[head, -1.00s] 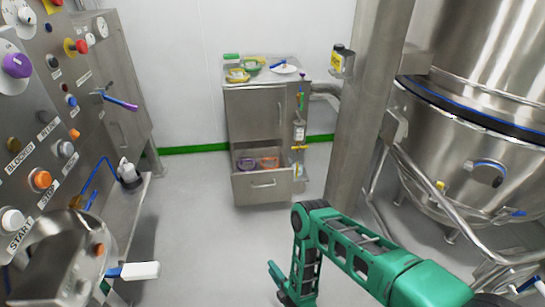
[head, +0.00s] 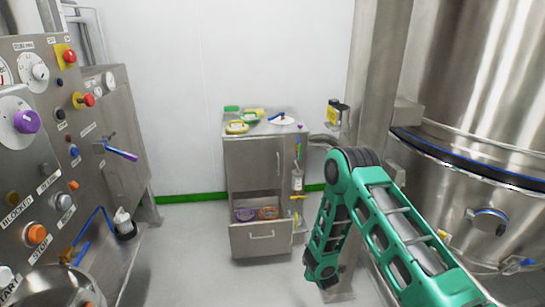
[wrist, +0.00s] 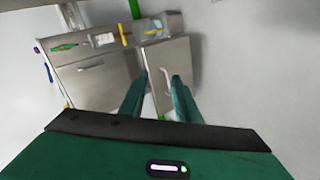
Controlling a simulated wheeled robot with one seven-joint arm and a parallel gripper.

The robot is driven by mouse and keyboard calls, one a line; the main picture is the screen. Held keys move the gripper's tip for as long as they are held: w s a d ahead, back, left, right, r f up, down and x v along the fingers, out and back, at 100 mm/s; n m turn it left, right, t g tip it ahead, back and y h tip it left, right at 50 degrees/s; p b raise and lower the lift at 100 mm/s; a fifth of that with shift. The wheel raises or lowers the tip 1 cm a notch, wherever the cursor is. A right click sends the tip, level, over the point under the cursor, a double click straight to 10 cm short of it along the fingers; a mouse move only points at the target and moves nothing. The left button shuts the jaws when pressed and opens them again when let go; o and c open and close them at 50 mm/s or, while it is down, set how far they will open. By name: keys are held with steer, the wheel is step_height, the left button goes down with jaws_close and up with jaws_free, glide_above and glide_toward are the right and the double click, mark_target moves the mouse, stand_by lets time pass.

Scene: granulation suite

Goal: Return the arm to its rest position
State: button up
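My green arm (head: 385,220) rises from the lower right of the head view, bends at a high elbow and points down near the middle. My gripper is hidden in the head view. In the wrist view my gripper (wrist: 156,72) shows two dark green fingers with a clear gap between their tips. It is open and I see nothing held between them. The fingers point toward the steel cabinet, which shows tilted in the wrist view.
A control panel (head: 35,160) stands left, a steel pillar and large vessel (head: 465,180) right. Floor between is clear.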

steer(key=d+r+m+g+h, duration=0.35)
steer(key=d+r+m, duration=0.25)
steer(key=d+r, duration=1)
steer(key=s+d+r+m+g+h, duration=0.15)
steer(key=s+d+r+m, duration=0.35)
steer(key=s+d+r, duration=0.6)
steer(key=s+d+r+m+g+y, duration=0.1)
steer(key=s+r+m+g, duration=0.15)
steer(key=s+r, duration=0.45)
steer(key=s+d+r+m+g, duration=0.1)
steer(key=s+r+m, duration=0.15)
steer(key=s, duration=0.85)
steer(key=s+d+r+m+g+y, duration=0.1)
steer(key=s+r+m+g, duration=0.2)
steer(key=s, duration=0.6)
steer(key=s+a+r+m+y, duration=0.1)
steer(key=s+a, duration=0.1)
steer(key=s, duration=0.3)
steer(key=s+a+r+m+y, duration=0.1)
steer(key=s+r+m, duration=0.1)
steer(key=s, duration=0.4)
steer(key=shift+s+a, duration=0.15)
steer(key=shift+a, duration=0.25)
steer(key=shift+r, duration=0.1)
